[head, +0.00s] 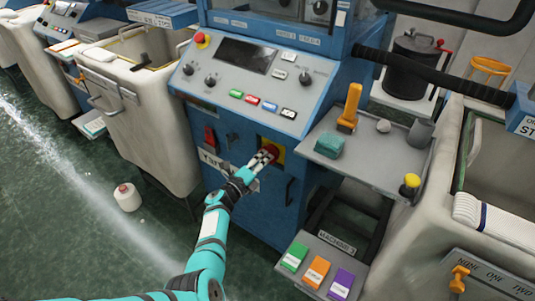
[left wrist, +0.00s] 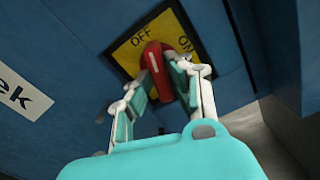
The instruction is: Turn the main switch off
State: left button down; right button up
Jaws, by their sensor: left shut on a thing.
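The main switch is a red handle on a yellow plate, low on the front of the blue machine. In the left wrist view the red handle (left wrist: 153,62) shows on the yellow plate (left wrist: 125,55), marked OFF at the top and ON at the right. The handle's visible upper end lies just below the word OFF; its lower part is partly covered by my fingers. My left gripper (head: 268,155) is shut on the red handle; it also shows in the left wrist view (left wrist: 165,90). My right gripper is not in view.
A control panel (head: 250,85) with knobs and coloured buttons is above the switch. A grey side shelf (head: 385,160) with a brush juts out to the right. A lower shelf (head: 308,275) holds coloured boxes. A yarn cone (head: 127,198) stands on the floor at left.

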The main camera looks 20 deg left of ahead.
pick_arm(q)
jog(key=shift+r+n+p, duration=0.1)
jog(key=shift+n+p, duration=0.7)
jog(key=shift+n, duration=0.9)
jog(key=c, duration=1.5)
grip_release()
jog(key=p+v, duration=0.4)
jog(key=v, duration=0.2)
jog(key=shift+p, duration=0.35)
